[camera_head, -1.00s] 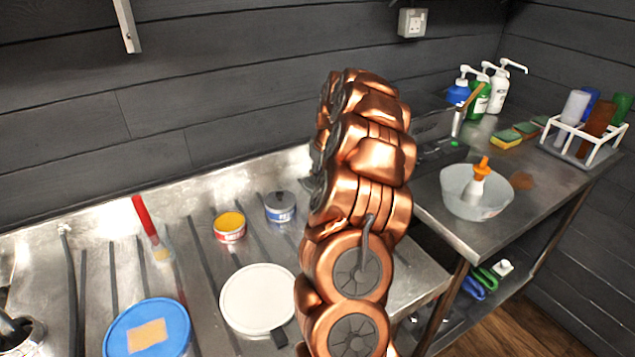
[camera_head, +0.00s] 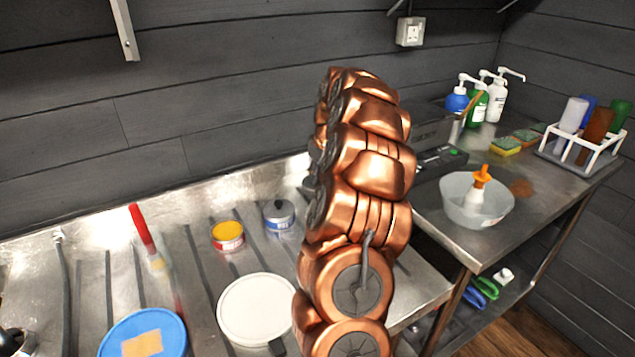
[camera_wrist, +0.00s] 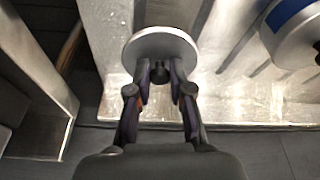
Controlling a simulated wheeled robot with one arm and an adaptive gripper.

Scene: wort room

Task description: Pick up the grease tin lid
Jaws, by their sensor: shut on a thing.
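A round, flat grey lid (camera_wrist: 165,42) is at the upper middle of the wrist view. My gripper (camera_wrist: 161,76) is shut on it at its near side, around a small dark part that may be a knob. The lid looks held above the metal worktop. In the head view my copper-coloured arm hides the gripper and lid. A small tin with a blue label (camera_head: 279,222) stands on the drainer left of my arm, with a grey top. A tin with a blue band (camera_wrist: 288,12) also shows at upper right in the wrist view.
A red tin with a yellow top (camera_head: 228,240), a white round lid (camera_head: 255,308), a blue lid (camera_head: 120,332) and a red-handled brush (camera_head: 142,228) are left of my arm. A bowl (camera_head: 470,212) and bottle rack (camera_head: 590,150) are right. The dark wall is behind.

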